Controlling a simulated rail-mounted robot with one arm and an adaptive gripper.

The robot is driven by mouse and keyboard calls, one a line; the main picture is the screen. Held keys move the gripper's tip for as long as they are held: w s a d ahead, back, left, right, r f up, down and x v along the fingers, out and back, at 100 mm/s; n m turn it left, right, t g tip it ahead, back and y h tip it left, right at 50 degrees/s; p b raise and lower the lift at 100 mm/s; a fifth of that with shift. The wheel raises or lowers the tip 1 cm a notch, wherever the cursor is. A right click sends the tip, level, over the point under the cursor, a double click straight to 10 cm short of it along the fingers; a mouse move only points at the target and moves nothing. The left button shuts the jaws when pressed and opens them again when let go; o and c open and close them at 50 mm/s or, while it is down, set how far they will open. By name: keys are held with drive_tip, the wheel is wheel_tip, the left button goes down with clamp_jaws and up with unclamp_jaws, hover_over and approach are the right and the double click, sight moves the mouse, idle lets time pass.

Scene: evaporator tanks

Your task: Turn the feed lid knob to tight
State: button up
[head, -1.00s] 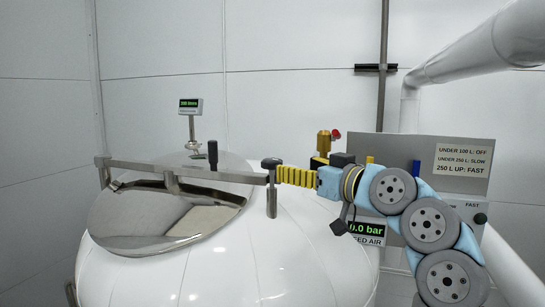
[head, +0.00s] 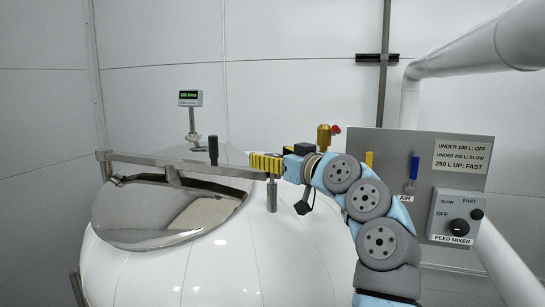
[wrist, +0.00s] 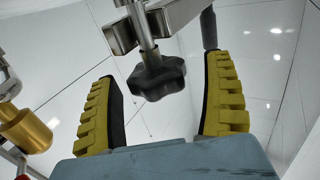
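The black lobed feed lid knob (wrist: 157,75) sits on a metal stem in the wrist view. My gripper (wrist: 165,78) has its two yellow ribbed fingers apart, one on each side of the knob, with gaps showing. In the head view my gripper (head: 264,164) is at the right end of the metal lid bar (head: 215,168) and hides the knob there. The threaded post (head: 272,196) shows just below the fingers. The shiny oval lid (head: 150,212) lies under the bar on the white tank (head: 255,255).
A black upright handle (head: 213,150) stands by the bar. A brass valve (head: 324,137) with a red knob is behind my arm. A grey panel (head: 400,150) at right carries a blue lever (head: 414,167) and the feed mixer dial (head: 459,227). A readout (head: 190,98) stands behind the tank.

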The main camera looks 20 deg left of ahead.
drive_tip(key=c, duration=1.1)
drive_tip(key=shift+o, duration=0.2)
